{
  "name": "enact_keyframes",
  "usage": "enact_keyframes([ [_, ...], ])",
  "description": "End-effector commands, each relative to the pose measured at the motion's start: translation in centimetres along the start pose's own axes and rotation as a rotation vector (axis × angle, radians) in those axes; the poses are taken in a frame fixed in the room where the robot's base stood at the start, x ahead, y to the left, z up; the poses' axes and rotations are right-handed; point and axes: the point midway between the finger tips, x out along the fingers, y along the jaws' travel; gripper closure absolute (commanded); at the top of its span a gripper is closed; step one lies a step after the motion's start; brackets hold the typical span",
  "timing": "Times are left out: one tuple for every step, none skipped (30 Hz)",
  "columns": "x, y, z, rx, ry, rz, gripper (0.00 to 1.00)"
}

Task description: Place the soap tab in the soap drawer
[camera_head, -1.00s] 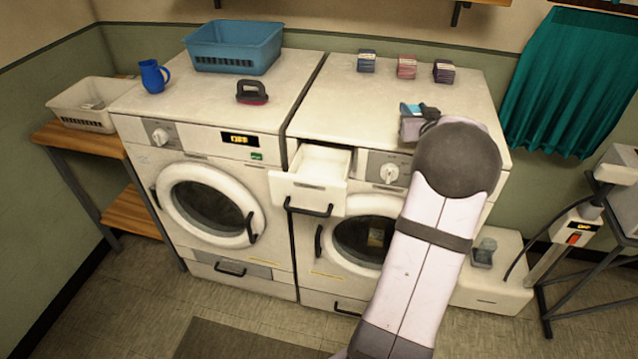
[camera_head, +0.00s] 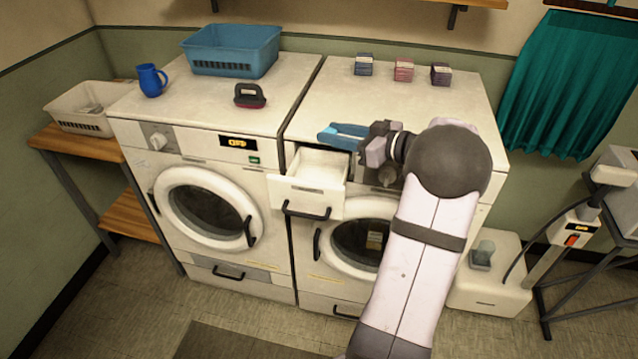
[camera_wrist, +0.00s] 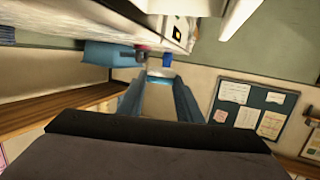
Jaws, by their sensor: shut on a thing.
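The soap drawer (camera_head: 303,196) is pulled out of the right washer's front, upper left, with its white tray open at the top. My gripper (camera_head: 325,137) points left, above the right washer's front edge and just above and behind the drawer. Its blue fingers are shut on a small pale block, which I take for the soap tab (camera_wrist: 160,72); it shows between the fingertips in the wrist view. In the head view the tab is hidden by the fingers.
Three small stacks (camera_head: 403,70) stand at the back of the right washer. The left washer bears a blue basket (camera_head: 232,50), a blue mug (camera_head: 151,80) and a black-and-red brush (camera_head: 249,96). The right washer's knob is partly behind my gripper.

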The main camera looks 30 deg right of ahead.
Motion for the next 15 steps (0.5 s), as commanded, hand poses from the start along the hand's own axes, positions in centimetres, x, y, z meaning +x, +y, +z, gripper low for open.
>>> enact_keyframes([
  [0.1,0.0,0.3,0.003,0.0,0.0,0.89],
  [0.1,0.0,0.6,0.005,-0.001,0.0,0.89],
  [0.2,0.0,1.0,0.006,-0.001,0.001,0.89],
  [0.3,0.0,1.4,0.006,-0.001,0.001,0.89],
  [0.4,0.0,1.8,0.007,-0.001,0.001,0.89],
  [0.5,0.0,2.4,0.007,-0.001,0.001,0.89],
  [0.6,0.0,2.9,0.007,-0.002,0.001,0.89],
  [0.7,0.0,3.4,0.007,-0.001,0.001,0.89],
  [0.8,0.1,4.0,0.007,-0.001,0.001,0.89],
  [0.9,0.1,4.4,0.006,-0.001,0.001,0.89],
  [0.9,0.0,4.8,0.007,-0.001,0.002,0.89],
  [1.0,0.0,5.2,0.005,0.0,0.002,0.89],
  [1.1,0.1,5.5,0.005,0.0,0.002,0.89],
  [1.1,0.1,5.7,0.005,0.0,0.002,0.89],
  [1.2,0.1,5.9,0.003,0.0,0.002,0.89],
])
